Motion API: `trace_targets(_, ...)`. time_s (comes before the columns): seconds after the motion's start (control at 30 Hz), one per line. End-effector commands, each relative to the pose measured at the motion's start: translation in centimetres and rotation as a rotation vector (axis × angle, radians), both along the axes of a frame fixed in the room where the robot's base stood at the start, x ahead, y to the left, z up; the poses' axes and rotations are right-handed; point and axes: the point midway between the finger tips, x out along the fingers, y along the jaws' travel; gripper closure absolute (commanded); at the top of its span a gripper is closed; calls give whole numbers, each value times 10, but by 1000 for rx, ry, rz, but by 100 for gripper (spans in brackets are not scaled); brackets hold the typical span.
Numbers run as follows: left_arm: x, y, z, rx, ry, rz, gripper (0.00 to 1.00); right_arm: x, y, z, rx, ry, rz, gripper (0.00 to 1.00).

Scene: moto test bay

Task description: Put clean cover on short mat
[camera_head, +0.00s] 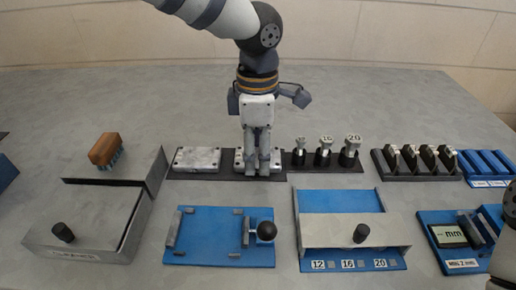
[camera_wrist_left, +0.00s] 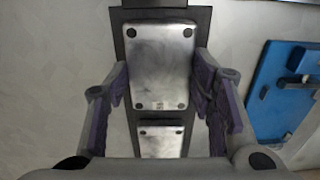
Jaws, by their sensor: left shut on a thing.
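My left gripper (camera_head: 258,168) reaches down over the dark mat at the back middle. In the left wrist view its fingers (camera_wrist_left: 160,95) stand on both sides of a grey metal cover (camera_wrist_left: 160,65) with dark corner holes, and it is shut on this cover. The held cover looks smudged and lies over the dark mat (camera_wrist_left: 122,50); I cannot tell whether it touches it. A second metal cover (camera_head: 197,159) lies to the left; it also shows in the left wrist view (camera_wrist_left: 160,142). I cannot tell which mat is the short one. My right gripper is out of view.
A brown brush (camera_head: 105,149) stands behind a grey lidded box (camera_head: 90,220). A blue clamp fixture (camera_head: 205,235) and a blue gauge tray (camera_head: 340,200) are in front. Several numbered sockets (camera_head: 323,152) stand close right of the gripper. The table behind is clear.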

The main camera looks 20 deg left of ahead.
Motion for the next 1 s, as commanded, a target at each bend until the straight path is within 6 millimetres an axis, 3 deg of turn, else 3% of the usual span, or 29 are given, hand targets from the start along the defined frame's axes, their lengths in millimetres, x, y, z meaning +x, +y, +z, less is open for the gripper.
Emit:
trace_targets(0.27, 0, 0, -1, -1, -1, 1, 83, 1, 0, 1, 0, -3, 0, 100)
trace_targets(0.3, 0, 0, -2, -1, -1, 0, 48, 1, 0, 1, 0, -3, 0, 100)
trace_targets(0.4, 0, 0, -2, 0, -1, 0, 30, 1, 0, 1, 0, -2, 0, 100)
trace_targets(0.73, 0, 0, 3, 1, -3, 0, 30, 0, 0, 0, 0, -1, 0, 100)
trace_targets(0.87, 0, -1, 30, -2, -6, 1, 30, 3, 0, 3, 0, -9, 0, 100)
trace_targets(1.0, 1, -1, 71, -3, -7, 1, 30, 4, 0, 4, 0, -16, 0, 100)
